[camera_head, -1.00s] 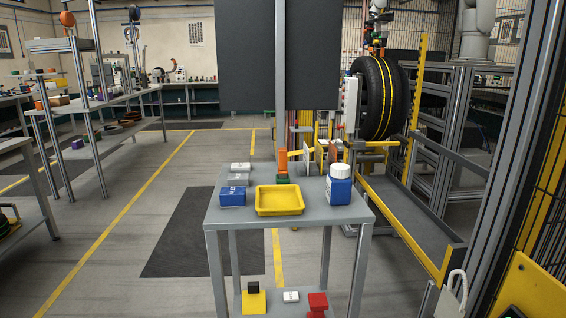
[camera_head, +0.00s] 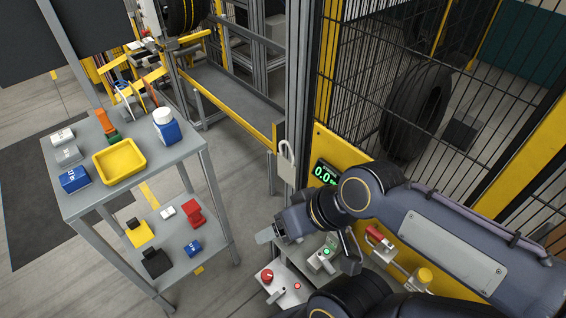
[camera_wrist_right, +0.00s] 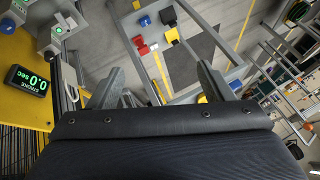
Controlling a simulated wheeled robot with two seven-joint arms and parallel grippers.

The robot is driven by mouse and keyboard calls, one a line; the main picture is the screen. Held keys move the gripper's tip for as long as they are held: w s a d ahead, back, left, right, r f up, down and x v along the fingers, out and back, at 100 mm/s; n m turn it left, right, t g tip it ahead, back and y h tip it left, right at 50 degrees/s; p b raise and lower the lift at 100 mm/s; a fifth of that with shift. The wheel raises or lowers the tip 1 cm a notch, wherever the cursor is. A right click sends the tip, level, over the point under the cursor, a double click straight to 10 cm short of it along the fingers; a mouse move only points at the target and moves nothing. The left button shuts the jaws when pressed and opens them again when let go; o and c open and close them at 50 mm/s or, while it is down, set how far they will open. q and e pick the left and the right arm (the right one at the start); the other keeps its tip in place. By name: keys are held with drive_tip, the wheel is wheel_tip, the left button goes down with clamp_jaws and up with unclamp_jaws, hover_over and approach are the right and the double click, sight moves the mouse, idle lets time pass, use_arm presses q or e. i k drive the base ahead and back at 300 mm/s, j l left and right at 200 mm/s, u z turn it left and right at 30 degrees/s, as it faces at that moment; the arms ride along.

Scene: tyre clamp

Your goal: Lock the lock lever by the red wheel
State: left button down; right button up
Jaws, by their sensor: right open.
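A grey box (camera_head: 292,291) low in the head view carries a round red knob (camera_head: 267,275), a small red button and a pale lever-like handle (camera_head: 275,296). Beside it, another grey unit (camera_head: 318,264) has a green-lit button (camera_head: 327,252) and a handle. I cannot tell which handle is the lock lever, or its lock state. My left gripper is out of view.
A yellow panel (camera_head: 325,150) with a green display (camera_head: 323,173) and a red-handled part (camera_head: 378,238) stands beside my right arm, below mesh fencing. A grey two-shelf table (camera_head: 190,157) with a yellow tray (camera_head: 119,162) stands left. Floor between them is open.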

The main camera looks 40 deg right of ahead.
sight(276, 296)
drive_tip(key=z, duration=1.4)
drive_tip(key=k+j+z, duration=0.25)
drive_tip(key=z, duration=0.2)
drive_tip(key=k+j+z, duration=0.25)
drive_tip(key=z, duration=0.15)
drive_tip(key=k+j, duration=0.15)
drive_tip(key=k, duration=0.25)
drive_tip(key=k+j, duration=0.1)
drive_tip(key=k, duration=0.3)
drive_tip(key=k+j, duration=0.15)
drive_tip(key=k, duration=0.25)
